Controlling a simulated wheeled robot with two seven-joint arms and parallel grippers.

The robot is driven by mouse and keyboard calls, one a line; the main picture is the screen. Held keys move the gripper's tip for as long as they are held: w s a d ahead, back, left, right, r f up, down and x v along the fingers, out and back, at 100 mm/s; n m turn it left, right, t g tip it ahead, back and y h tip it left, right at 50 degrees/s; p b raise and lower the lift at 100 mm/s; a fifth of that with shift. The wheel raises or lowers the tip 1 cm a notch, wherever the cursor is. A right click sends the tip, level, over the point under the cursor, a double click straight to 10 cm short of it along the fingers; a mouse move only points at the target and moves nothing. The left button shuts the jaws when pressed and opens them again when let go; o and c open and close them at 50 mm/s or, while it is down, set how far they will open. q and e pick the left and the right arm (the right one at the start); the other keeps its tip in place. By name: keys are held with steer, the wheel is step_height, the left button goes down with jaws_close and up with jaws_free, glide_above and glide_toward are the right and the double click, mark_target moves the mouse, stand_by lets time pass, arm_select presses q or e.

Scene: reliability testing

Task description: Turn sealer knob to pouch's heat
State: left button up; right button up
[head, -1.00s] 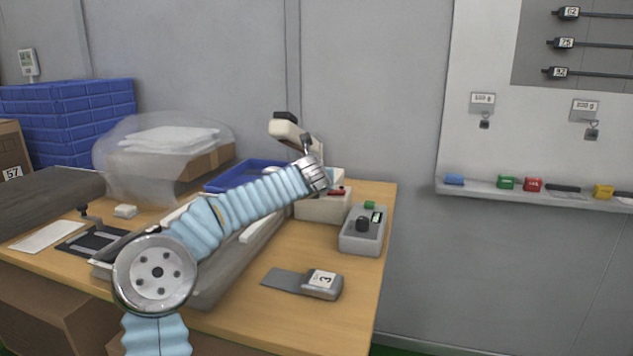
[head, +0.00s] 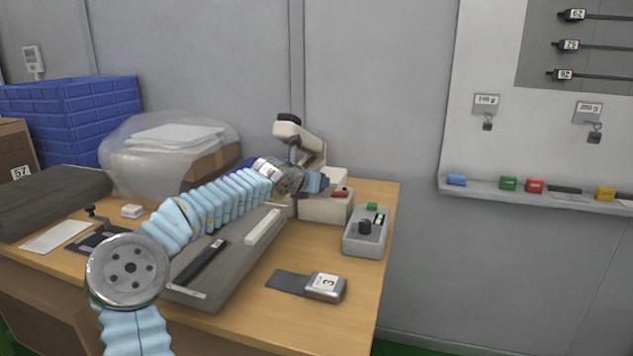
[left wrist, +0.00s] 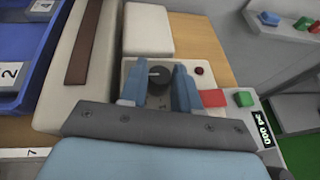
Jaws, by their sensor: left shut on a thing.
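The cream sealer (head: 322,207) stands at the back right of the table with its lever arm (head: 290,130) raised. Its dark round knob (left wrist: 158,74) shows in the left wrist view on the cream panel, with a light pointer mark. My left gripper (head: 318,184) is at the sealer; in the left wrist view its blue fingers (left wrist: 158,88) stand on either side of the knob, shut on it. In the head view the gripper hides the knob. A clear bag (head: 125,140) with white sheets stands at the back left; I cannot tell whether these are the pouches.
A grey box (head: 365,243) with its own black knob, green button and display stands right of the sealer. A red switch (left wrist: 214,98) is close to the right finger. Blue bins (left wrist: 22,60) are left of the sealer.

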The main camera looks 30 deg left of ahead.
arm_select(q)
steer(key=o, duration=1)
steer(key=shift+o, duration=0.2)
steer(key=shift+s+r, duration=0.15)
steer(key=shift+s, duration=0.2)
steer(key=v, duration=1.3)
